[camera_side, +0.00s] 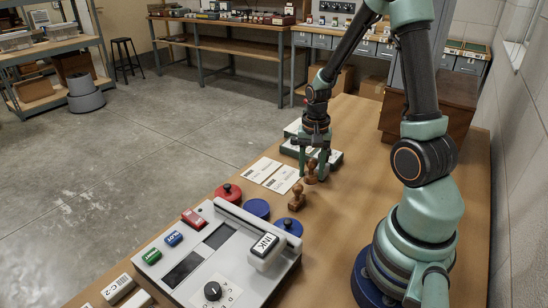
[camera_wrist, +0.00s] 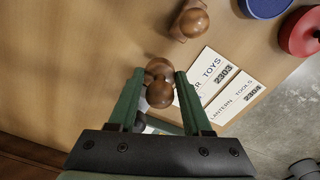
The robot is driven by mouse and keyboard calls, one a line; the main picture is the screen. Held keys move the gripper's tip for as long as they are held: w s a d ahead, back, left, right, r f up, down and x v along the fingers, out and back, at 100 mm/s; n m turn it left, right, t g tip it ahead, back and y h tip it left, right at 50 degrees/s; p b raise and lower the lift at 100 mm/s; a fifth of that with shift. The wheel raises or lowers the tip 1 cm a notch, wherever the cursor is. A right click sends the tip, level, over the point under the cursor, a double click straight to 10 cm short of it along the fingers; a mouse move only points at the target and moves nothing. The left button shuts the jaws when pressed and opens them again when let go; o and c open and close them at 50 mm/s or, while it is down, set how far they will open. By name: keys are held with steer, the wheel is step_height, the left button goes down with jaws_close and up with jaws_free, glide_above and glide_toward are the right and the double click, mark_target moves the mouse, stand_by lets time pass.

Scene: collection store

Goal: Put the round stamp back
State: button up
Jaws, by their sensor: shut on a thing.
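Two wooden stamps with round knob handles are in view. My gripper (camera_side: 313,172) is shut on one wooden stamp (camera_side: 311,177), close above or on the table. In the wrist view my gripper (camera_wrist: 160,82) has this held stamp (camera_wrist: 160,92) between its fingertips, knob towards the camera. The other wooden stamp (camera_side: 297,199) stands upright on the table, nearer the side camera. It also shows at the top of the wrist view (camera_wrist: 188,22). The undersides of both stamps are hidden, so I cannot tell which is the round one.
Two printed cards (camera_side: 263,170) lie left of my gripper. A red round tin (camera_side: 228,192) and blue round pads (camera_side: 257,208) are nearer. A grey machine (camera_side: 215,250) with an INK block fills the front. A low grey-and-white object (camera_side: 333,158) lies behind my gripper. Table to the right is clear.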

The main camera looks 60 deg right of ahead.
mark_target(311, 171)
steer(key=shift+f, duration=1.65)
steer(key=shift+f, duration=0.1)
steer(key=o, duration=1)
steer(key=shift+o, duration=0.2)
step_height(311, 171, up, 12)
steer(key=shift+f, duration=0.1)
steer(key=shift+a+r, duration=0.1)
steer(key=shift+r, duration=0.15)
steer(key=a+r+n+t, duration=0.2)
steer(key=a+r+n, duration=0.3)
steer(key=a, duration=0.3)
steer(key=a+r+n+t, duration=0.3)
steer(key=a+r+n, duration=0.3)
steer(key=a+n, duration=0.2)
steer(key=shift+s+a+r+t, duration=0.2)
steer(key=shift+a+t, duration=0.1)
steer(key=shift+a, duration=0.15)
